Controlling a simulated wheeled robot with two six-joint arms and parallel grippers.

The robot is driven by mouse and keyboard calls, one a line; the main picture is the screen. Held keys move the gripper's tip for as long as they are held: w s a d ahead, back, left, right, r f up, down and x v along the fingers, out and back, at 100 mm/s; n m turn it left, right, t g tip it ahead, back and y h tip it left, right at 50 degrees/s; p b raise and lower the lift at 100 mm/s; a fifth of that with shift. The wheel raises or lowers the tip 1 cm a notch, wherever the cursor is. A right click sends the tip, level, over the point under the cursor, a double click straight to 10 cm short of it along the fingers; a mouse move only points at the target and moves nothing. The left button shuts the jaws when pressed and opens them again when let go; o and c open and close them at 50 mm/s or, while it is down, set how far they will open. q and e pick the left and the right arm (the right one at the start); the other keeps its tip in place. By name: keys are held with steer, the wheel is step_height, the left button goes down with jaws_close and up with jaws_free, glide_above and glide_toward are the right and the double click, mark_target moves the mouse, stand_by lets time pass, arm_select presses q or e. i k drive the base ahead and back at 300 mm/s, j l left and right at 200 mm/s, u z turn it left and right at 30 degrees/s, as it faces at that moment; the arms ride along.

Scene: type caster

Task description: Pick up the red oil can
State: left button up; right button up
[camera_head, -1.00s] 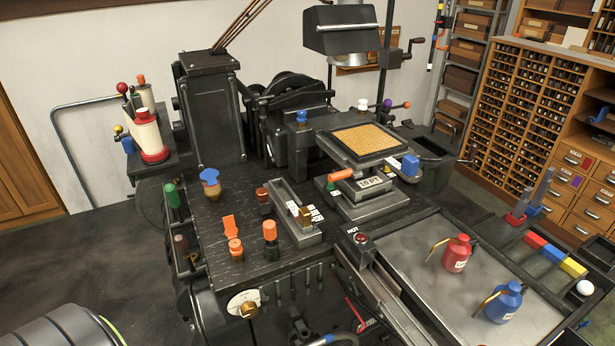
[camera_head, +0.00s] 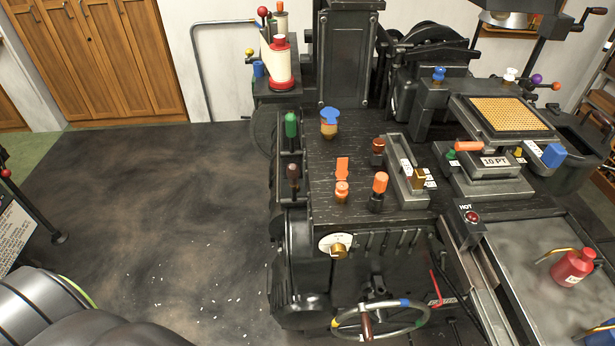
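The red oil can (camera_head: 573,268) stands upright on the grey metal tray table (camera_head: 535,300) at the right edge of the head view. It has a label on its front and a brass spout pointing left. Part of a blue can (camera_head: 608,330) shows at the lower right corner, cut off by the frame. Neither of my grippers is in view. Nothing is touching the red can.
The black casting machine (camera_head: 350,185) stands in the middle, with a handwheel (camera_head: 380,318) at its front. A red HOT lamp (camera_head: 472,216) sits beside the tray. The dark floor (camera_head: 150,200) at left is open, with small white scraps.

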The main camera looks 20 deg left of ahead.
mark_target(575, 264)
steer(key=u, duration=0.55)
steer(key=z, duration=1.6)
steer(key=i+l+u, duration=0.25)
steer(key=l, duration=0.15)
